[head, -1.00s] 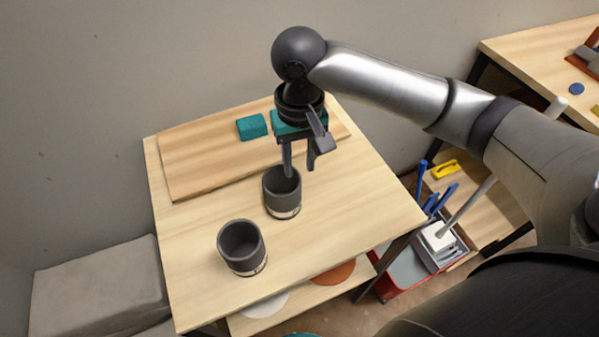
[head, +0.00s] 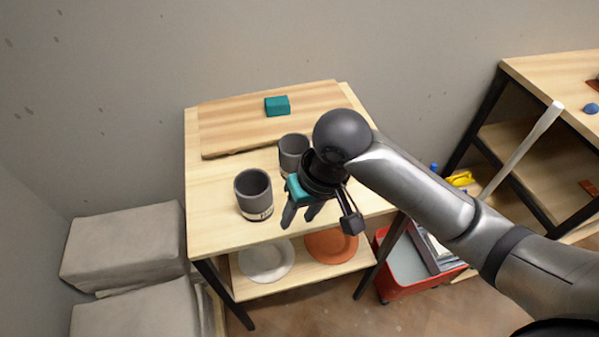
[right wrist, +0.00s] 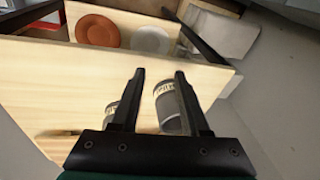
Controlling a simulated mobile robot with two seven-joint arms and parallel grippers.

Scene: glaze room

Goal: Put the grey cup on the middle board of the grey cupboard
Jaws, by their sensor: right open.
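Two dark grey cups stand upright on the wooden table. The nearer cup (head: 253,195) is at the left and also shows in the right wrist view (right wrist: 170,110). The farther cup (head: 292,152) is partly hidden by my right arm in the head view and by a finger in the right wrist view (right wrist: 110,112). My right gripper (head: 299,217) is open and empty, tilted, near the table's front edge, to the right of the nearer cup and apart from it. My left gripper is not in view. No grey cupboard is in view.
A raised board (head: 240,120) with a teal block (head: 277,106) lies at the table's back. The lower shelf holds a white plate (head: 266,262) and an orange plate (head: 331,245). A red crate (head: 398,289) stands right of the table. Grey cushioned blocks (head: 125,245) are at the left.

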